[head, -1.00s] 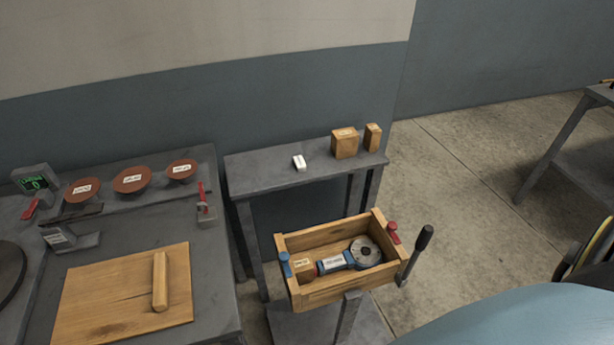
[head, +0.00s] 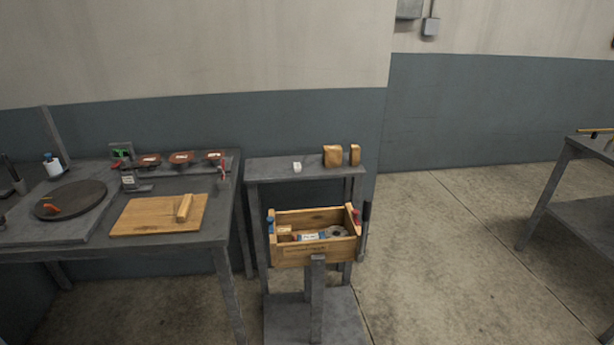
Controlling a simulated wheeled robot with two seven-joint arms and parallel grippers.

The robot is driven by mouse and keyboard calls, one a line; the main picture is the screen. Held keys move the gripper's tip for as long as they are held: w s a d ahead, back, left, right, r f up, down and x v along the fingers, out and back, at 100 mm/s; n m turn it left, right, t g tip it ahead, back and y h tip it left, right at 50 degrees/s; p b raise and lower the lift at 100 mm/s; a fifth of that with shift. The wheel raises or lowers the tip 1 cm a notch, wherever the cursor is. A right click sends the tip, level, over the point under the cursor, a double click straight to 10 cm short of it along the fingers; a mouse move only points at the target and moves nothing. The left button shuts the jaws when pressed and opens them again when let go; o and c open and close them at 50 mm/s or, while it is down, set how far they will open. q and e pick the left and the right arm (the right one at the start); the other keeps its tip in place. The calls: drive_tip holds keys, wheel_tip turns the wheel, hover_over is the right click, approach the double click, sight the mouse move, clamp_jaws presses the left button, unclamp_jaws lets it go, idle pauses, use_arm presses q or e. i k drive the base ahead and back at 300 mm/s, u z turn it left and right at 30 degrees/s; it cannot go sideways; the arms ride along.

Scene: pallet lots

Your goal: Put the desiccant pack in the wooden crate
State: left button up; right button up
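The desiccant pack, seemingly the small white packet (head: 297,167), lies on the narrow grey shelf table (head: 270,172) against the wall. The open wooden crate (head: 318,252) stands on a grey pedestal in front of that table, lower than its top. Inside the crate are a blue tool with a grey disc (head: 336,232) and a small labelled item at the left; the front wall hides their lower parts. Neither of my grippers shows in the head view.
Two brown boxes (head: 333,156) stand right of the packet. A workbench (head: 190,241) at left holds a cutting board (head: 150,216), several reddish discs and a round dark plate (head: 70,201). Another table (head: 575,205) stands at far right. The floor between is clear.

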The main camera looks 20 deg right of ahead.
sight(310, 256)
drive_tip(key=z, duration=2.05)
drive_tip(key=i, duration=4.3)
drive_tip(key=u, duration=4.7)
